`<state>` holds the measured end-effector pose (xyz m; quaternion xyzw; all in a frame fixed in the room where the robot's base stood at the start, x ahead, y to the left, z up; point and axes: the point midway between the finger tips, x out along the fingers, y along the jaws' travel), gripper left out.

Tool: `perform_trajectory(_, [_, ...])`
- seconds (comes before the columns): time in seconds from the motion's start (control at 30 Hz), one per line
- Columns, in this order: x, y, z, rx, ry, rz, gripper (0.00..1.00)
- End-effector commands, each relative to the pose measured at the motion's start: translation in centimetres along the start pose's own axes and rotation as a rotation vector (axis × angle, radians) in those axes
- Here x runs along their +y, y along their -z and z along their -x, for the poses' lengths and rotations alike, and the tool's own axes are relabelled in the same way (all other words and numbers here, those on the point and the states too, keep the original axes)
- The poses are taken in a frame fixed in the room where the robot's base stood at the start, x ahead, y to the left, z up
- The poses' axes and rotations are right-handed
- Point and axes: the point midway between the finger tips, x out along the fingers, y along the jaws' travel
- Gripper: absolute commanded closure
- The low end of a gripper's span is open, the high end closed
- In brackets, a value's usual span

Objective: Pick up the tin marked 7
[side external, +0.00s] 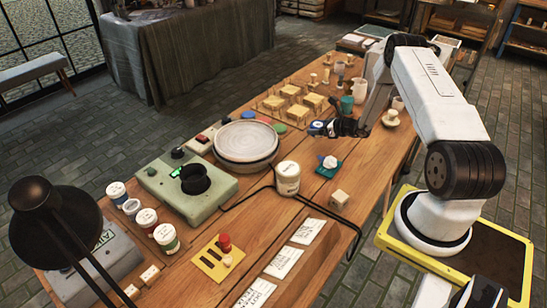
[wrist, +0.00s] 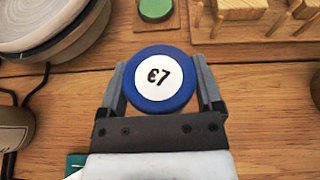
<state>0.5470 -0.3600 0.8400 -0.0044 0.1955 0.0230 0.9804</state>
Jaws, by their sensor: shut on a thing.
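A round blue tin (wrist: 161,79) with a white label on its lid sits between the jaws of my gripper (wrist: 163,84) in the wrist view. The label reads a 7 with a rounded mark beside it. Both fingers close on the tin from its left and right sides. In the side view, my gripper (side external: 330,128) is over the middle of the wooden table, with the blue tin (side external: 317,128) at its tip. I cannot tell whether the tin touches the table or is just above it.
A teal cloth (side external: 328,170) with a white lump, a jar (side external: 287,178) and a wooden cube (side external: 339,199) stand nearer.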

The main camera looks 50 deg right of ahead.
Motion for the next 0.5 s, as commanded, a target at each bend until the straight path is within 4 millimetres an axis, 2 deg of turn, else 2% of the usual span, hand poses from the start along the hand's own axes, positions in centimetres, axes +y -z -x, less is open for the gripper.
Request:
perform_trajectory(0.3, [1.8, -2.7, 4.0, -0.002, 0.002, 0.001, 0.83])
perform_trajectory(0.5, [3.6, -3.0, 6.7, -0.001, 0.002, -0.001, 0.83])
